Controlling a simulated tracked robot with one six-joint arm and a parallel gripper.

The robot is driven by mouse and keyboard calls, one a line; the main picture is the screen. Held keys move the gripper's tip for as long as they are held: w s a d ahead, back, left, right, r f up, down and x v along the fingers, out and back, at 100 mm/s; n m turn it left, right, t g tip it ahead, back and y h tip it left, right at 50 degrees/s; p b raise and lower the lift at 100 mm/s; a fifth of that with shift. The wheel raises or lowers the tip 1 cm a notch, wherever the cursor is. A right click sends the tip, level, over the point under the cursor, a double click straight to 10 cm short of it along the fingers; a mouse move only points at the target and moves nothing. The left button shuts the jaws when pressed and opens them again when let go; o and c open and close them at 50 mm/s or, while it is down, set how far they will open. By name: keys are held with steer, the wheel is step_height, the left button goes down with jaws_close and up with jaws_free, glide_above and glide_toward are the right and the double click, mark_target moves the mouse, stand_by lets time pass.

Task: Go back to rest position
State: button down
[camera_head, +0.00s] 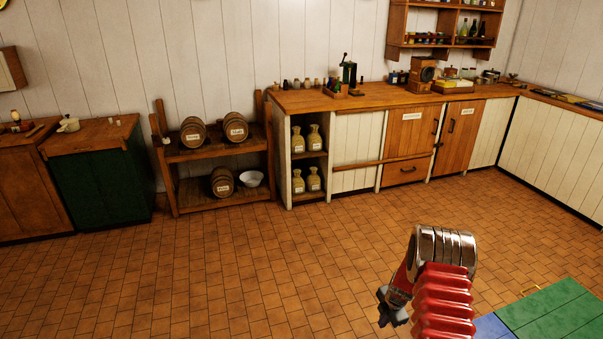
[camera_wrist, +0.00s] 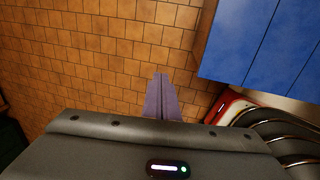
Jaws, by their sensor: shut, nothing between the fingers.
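My gripper (camera_head: 392,310) hangs low at the end of my red and chrome arm in the head view, over the tiled floor and pointing down. In the wrist view its two fingers (camera_wrist: 161,82) lie together, shut, with nothing between them. Only bare floor tiles show beyond the fingertips. My red arm and its chrome rings show at the right of the wrist view.
A planked surface, blue (camera_wrist: 258,45) and green (camera_head: 552,316), lies close beside my arm. A wooden counter (camera_head: 365,97), a barrel rack (camera_head: 205,155) and a green cabinet (camera_head: 100,178) line the far wall. The tiled floor (camera_head: 260,265) between is clear.

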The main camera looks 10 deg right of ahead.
steer(key=w+d+r+m+t+h, duration=0.1)
steer(key=d+r+m+h, duration=0.25)
steer(key=r, duration=0.35)
steer(key=d+r+m+t+h, duration=0.2)
steer(key=d+r+m, duration=0.1)
steer(key=r+m, duration=0.25)
steer(key=s+a+r+m+g+h, duration=0.15)
steer(key=s+r+m, duration=0.4)
steer(key=r, duration=0.75)
steer(key=s+a+r+m+t+y, duration=0.2)
steer(key=s+a+r+m+y, duration=0.3)
steer(key=s+a+r, duration=2.1)
steer(key=shift+s+a+m+y, duration=0.35)
steer(key=shift+s+a+y, duration=0.45)
steer(key=shift+s+a, duration=0.1)
